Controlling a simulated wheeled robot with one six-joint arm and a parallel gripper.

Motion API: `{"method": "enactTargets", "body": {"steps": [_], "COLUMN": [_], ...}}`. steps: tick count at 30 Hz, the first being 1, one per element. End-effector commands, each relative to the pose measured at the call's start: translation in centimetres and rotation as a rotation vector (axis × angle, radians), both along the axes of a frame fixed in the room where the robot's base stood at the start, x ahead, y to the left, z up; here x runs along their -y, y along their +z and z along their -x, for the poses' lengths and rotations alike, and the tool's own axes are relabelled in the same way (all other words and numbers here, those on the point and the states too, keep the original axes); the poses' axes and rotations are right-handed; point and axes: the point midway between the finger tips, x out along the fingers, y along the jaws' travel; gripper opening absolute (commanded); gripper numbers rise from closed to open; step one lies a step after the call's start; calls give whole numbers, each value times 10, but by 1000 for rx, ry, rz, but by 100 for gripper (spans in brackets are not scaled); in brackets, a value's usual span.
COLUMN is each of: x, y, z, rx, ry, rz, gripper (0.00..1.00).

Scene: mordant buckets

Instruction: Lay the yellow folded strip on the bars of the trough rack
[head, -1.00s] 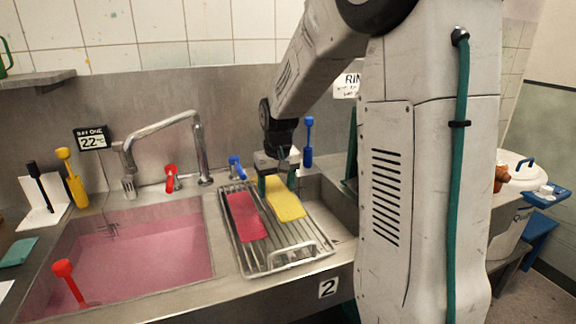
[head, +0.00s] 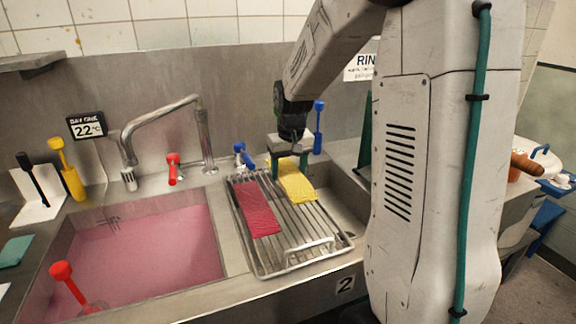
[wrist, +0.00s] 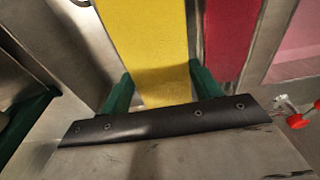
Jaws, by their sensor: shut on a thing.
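The yellow folded strip (head: 298,184) lies along the right part of the trough rack (head: 305,231), beside the crimson strip (head: 257,208) and apart from it. My gripper (head: 288,172) is at the strip's far end, low over the rack, with its green fingers either side of the cloth. In the wrist view the fingers (wrist: 163,92) stand at both edges of the yellow strip (wrist: 146,45), and the crimson strip (wrist: 233,40) shows to the right. Whether the strip's underside touches the bars is hidden.
A basin of pink liquid (head: 140,250) is left of the rack. A chrome tap (head: 205,140), a red-handled tap (head: 173,168) and a blue-handled tap (head: 243,156) stand behind. A blue upright tool (head: 318,128) is close to my gripper. Bare bars show at the rack's front.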

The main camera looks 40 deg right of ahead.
Motion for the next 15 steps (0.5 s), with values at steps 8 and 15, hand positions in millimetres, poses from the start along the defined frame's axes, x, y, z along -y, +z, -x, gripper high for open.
{"method": "enactTargets", "body": {"steps": [8, 15], "x": [-1, -2], "y": [-28, -48], "z": [0, 0], "rx": [-2, -1], "ry": [2, 2], "rz": [0, 0], "gripper": [39, 39]}}
